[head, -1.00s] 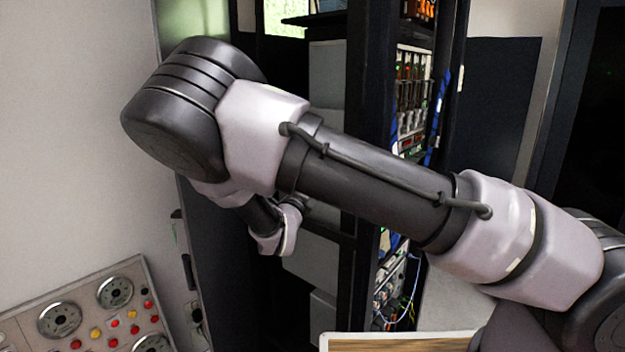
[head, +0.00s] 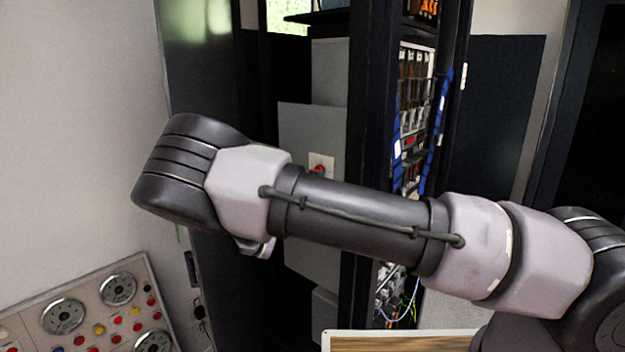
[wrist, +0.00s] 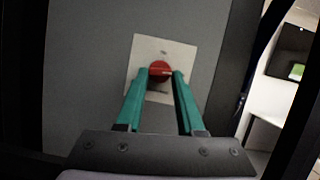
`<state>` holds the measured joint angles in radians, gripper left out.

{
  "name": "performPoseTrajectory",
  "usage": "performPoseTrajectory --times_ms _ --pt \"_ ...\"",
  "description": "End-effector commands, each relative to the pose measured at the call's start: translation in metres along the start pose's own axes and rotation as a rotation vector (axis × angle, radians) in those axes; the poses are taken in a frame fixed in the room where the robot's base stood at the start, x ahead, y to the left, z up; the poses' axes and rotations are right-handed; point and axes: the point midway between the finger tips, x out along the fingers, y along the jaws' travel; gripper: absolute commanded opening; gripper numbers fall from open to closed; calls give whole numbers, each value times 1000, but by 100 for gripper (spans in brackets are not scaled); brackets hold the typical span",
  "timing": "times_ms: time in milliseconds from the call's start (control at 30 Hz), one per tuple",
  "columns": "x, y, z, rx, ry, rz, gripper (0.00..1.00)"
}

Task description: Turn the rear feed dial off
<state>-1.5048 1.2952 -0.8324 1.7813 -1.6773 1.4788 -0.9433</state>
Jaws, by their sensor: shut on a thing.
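The red dial (wrist: 160,71) sits on a pale square plate (wrist: 180,54) on a grey cabinet face (wrist: 85,65) in the wrist view. My gripper (wrist: 162,73) has two teal fingers that reach up to it, with a fingertip on each side, shut on the dial. In the head view the dial (head: 319,170) and the top of its plate (head: 321,157) show just above my forearm. My arm hides the gripper there. Any marks on the plate are too small to read.
A control panel (head: 90,325) with round gauges and coloured buttons stands at lower left. A dark rack (head: 365,110) with wiring stands right of the grey cabinet. A framed board edge (head: 400,334) lies at the bottom. Dark uprights flank the cabinet face.

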Motion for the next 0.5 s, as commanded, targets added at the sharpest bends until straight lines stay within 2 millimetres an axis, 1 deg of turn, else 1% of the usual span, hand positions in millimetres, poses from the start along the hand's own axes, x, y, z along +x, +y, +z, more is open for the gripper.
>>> performPoseTrajectory --times_ms 200,500 --pt "-1 1 -1 83 2 -34 0" --pt "-1 2 -1 123 2 -50 0"
